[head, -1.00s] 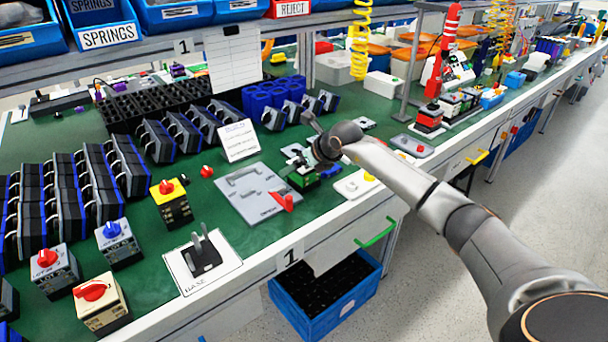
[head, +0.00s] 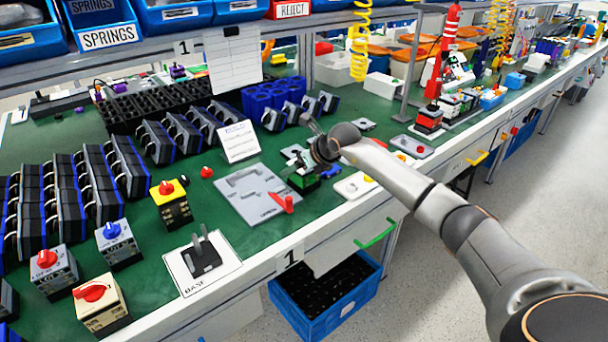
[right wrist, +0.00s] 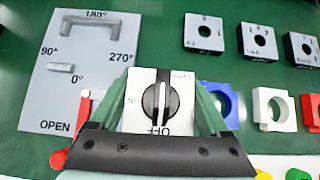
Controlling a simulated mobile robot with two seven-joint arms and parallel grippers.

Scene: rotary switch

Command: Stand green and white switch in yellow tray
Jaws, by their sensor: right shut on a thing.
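I cannot tell whether the switch touches the table. I cannot make out a yellow tray in either view. My left gripper is not in view.
The grey plate (head: 245,190) with angle marks lies left of my right gripper, with a red part (head: 284,203) on it. A black base (head: 202,258), a yellow switch (head: 171,203) and several black units stand further left. A white pad (head: 354,187) lies near the table edge.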

